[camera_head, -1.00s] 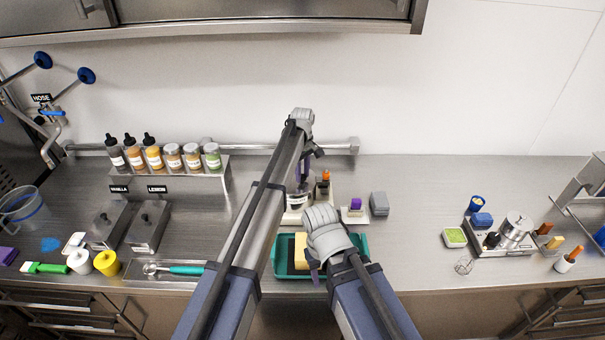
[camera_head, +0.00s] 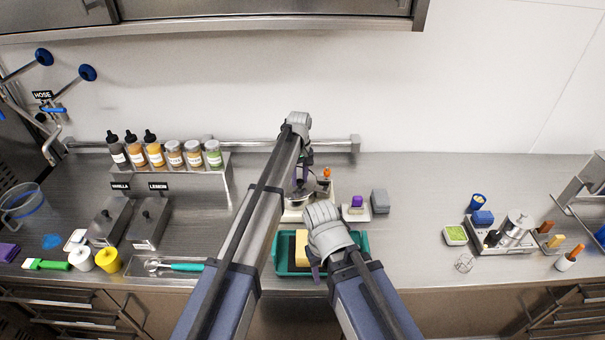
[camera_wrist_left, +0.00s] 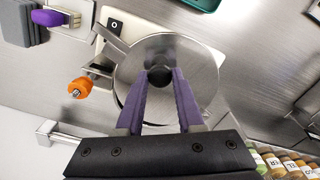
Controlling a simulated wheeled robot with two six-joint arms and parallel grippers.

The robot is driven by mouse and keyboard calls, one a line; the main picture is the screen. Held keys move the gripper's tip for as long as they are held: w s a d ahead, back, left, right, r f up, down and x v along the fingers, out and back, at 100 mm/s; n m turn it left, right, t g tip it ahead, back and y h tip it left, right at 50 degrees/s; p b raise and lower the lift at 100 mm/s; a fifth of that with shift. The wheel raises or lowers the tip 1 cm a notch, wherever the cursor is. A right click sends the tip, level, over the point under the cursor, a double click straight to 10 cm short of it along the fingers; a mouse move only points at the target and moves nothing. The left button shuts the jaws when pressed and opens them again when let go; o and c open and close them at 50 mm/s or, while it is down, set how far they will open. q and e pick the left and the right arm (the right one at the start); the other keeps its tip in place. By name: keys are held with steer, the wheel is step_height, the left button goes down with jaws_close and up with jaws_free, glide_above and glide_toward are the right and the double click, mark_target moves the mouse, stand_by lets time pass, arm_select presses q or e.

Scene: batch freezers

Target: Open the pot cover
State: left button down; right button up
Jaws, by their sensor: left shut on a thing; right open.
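The round steel pot cover (camera_wrist_left: 198,72) fills the middle of the left wrist view, with a black knob (camera_wrist_left: 161,75) at its centre. My left gripper (camera_wrist_left: 161,78) is shut on this knob with its purple fingers on both sides. In the head view, the left gripper (camera_head: 301,181) is over the cover (camera_head: 300,194), and my left arm hides part of the pot. I cannot tell whether the cover is lifted off the rim. My right gripper (camera_head: 316,273) is open at the front, over the green tray (camera_head: 364,262).
The pot stands on a pale base with a dial label (camera_wrist_left: 113,23). An orange-topped item (camera_wrist_left: 80,88), a purple-topped item (camera_head: 356,202) and a grey block (camera_head: 379,202) are close by. A yellow sponge (camera_head: 301,245) lies in the tray.

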arm_select(q)
steer(key=s+a+m, duration=0.4)
steer(key=m, duration=0.1)
steer(key=shift+s+a+m, duration=0.1)
steer(key=shift+s+m, duration=0.2)
steer(key=shift+s, duration=0.1)
steer(key=s+a+m, duration=0.1)
steer(key=a+m, duration=0.7)
steer(key=shift+s+a, duration=0.3)
steer(key=shift+s, duration=0.05)
steer(key=c, duration=0.5)
jaws_free()
steer(key=shift+r, duration=0.1)
